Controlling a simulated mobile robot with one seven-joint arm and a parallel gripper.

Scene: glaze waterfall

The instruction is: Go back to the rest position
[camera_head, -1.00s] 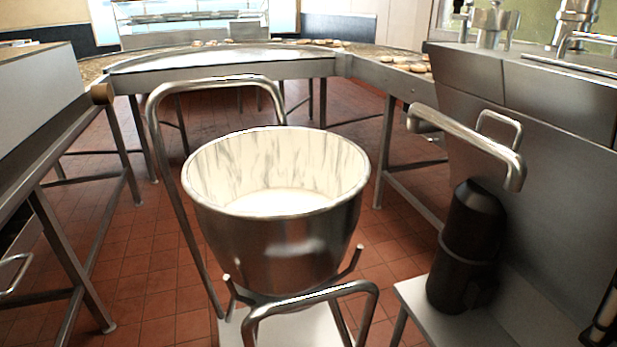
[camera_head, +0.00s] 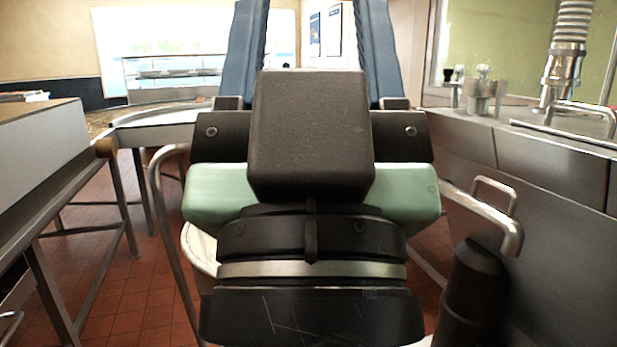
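My gripper (camera_head: 311,22) fills the middle of the head view, close to the camera. Its two blue fingers point up and stand wide apart, cut off by the top edge of the picture. Only the far wall shows between them. The black and pale green gripper body hides most of the steel bowl behind it. A strip of the bowl's pale inside (camera_head: 198,248) shows at the left of the gripper.
A metal-framed table (camera_head: 45,195) stands at left and a steel counter (camera_head: 555,215) at right. A bent steel handle (camera_head: 487,215) and a dark cylinder (camera_head: 474,295) are close on the right. Red tiled floor (camera_head: 120,285) shows at left.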

